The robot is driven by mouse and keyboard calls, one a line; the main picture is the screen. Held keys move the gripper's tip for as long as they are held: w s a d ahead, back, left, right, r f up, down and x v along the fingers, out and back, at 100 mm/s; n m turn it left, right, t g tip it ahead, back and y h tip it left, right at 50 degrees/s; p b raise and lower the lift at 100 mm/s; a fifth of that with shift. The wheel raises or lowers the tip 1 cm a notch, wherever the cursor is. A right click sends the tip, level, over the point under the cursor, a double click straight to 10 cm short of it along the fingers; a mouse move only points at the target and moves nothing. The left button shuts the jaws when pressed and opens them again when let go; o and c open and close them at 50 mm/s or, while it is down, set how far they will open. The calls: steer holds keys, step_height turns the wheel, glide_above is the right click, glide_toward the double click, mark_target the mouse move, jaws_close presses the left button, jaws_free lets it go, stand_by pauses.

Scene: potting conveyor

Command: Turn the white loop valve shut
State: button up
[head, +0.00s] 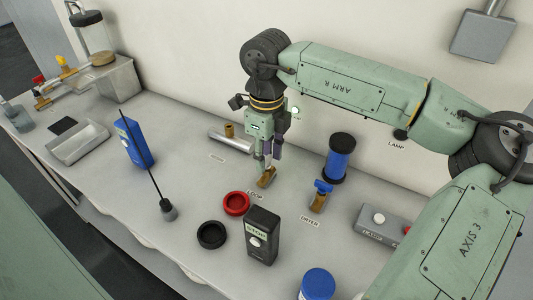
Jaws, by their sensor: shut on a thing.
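My gripper (267,164) points down at the middle of the bench and is shut on the handle of the loop valve. The valve's brass body (267,178) shows just below the fingertips, behind the LOOP label (255,195). The white handle is mostly hidden by the fingers, so I cannot tell its angle.
A blue-handled valve (320,195) by the DRYER label and a blue-black cylinder (340,158) stand to the right. A metal tube (231,140) lies behind left.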

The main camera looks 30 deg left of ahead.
steer(key=shift+n+b, duration=0.3)
steer(key=shift+b, duration=0.05)
steer(key=shift+c, duration=0.5)
steer(key=n+b, duration=0.2)
steer(key=n, duration=0.1)
steer(key=shift+f, duration=0.15)
steer(key=n+b, duration=0.2)
steer(key=n, duration=0.3)
steer(key=n+b, duration=0.1)
steer(key=n, duration=0.3)
steer(key=shift+n, duration=0.4)
steer(key=n, duration=0.4)
steer(key=shift+b, duration=0.35)
steer(key=shift+r+n, duration=0.2)
steer(key=shift+n, duration=0.1)
steer(key=o, duration=1.2)
steer(key=shift+c, duration=0.2)
